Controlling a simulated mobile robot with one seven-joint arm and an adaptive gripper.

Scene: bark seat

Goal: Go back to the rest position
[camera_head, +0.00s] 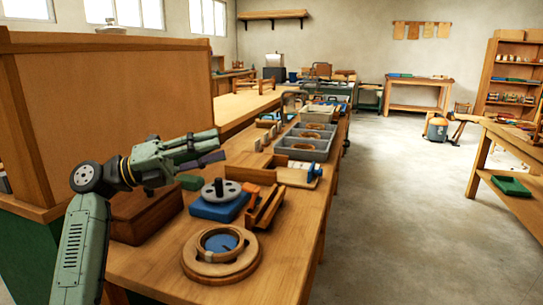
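My green arm rises from the lower left, bends at a dark round joint and points to the right. My gripper (214,148) hangs above the near part of the long wooden workbench (285,272). It is seen from the side, and I cannot tell how far its fingers are apart. No object clearly shows between them. A small green block (190,182) shows just below it, and a blue block with a grey disc (221,190) on it stands below and to the right.
A round wooden ring piece (222,255) lies at the bench's near end, with a wooden channel piece (265,207) behind it. Grey bins (304,147) line the bench further back. A tall wooden panel (118,125) stands close behind my arm. Open floor (400,220) lies to the right.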

